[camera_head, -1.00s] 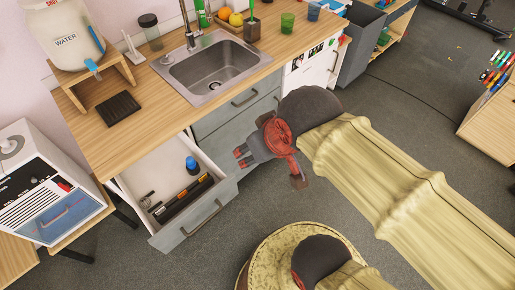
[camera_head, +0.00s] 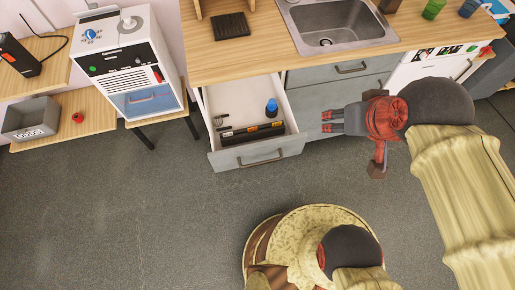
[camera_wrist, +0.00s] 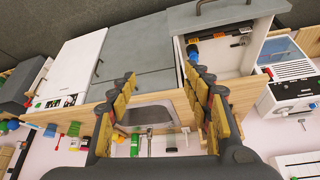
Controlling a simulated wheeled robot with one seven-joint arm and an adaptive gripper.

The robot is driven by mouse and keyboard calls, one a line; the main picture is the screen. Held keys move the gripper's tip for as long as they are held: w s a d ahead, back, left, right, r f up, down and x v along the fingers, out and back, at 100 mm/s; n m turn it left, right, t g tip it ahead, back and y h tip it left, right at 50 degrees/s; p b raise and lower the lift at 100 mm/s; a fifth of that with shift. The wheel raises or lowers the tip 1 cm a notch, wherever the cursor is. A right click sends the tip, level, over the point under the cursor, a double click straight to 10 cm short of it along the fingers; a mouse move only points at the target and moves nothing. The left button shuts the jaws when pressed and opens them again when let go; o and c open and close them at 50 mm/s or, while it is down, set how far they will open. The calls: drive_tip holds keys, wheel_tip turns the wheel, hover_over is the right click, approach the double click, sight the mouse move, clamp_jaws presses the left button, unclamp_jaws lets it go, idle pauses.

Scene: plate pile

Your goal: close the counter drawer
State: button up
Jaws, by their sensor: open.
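The counter drawer (camera_head: 262,154) is pulled out from the wooden counter (camera_head: 255,65) in the head view. It has a grey front with a bar handle and a white inside. A blue-capped bottle (camera_head: 271,108), a long black and orange item (camera_head: 252,132) and small metal pieces lie in it. My gripper (camera_head: 325,121) is right of the drawer, pointing left, open and empty, apart from the drawer front. In the wrist view my gripper (camera_wrist: 200,98) has its fingers spread, and the open drawer (camera_wrist: 212,14) shows at the top, upside down.
A sink (camera_head: 335,28) is set in the counter, with closed grey fronts (camera_head: 345,95) below. A white machine (camera_head: 128,60) stands on a small table left of the drawer. A grey bin (camera_head: 32,118) is further left. The floor (camera_head: 150,220) before the drawer is clear.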

drive_tip(key=shift+c, duration=1.3)
